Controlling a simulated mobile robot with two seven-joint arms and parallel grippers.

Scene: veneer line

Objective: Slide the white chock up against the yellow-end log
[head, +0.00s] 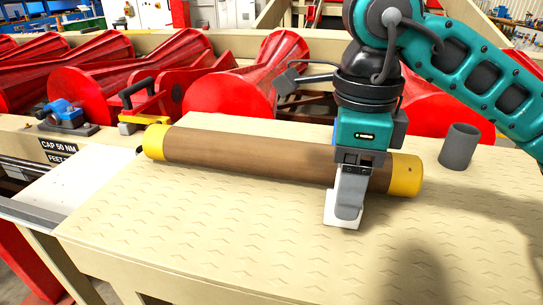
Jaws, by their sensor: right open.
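The log (250,158) lies across the tan table, brown in the middle with a yellow cap at each end. The white chock (342,225) is on the table at the near side of the log, close to its right end. My right gripper (349,203) points down right at the chock and is open. Its fingers hide much of the chock. I cannot tell whether the chock touches the log or whether the fingers touch the chock. My left gripper is out of view.
A grey cup-like cylinder (459,147) stands on the table right of the log. Red tapered rollers (240,85) line the back. A blue-topped tool (66,116) and a yellow-and-black one (136,110) sit at back left. The tabletop's near part (210,240) is clear.

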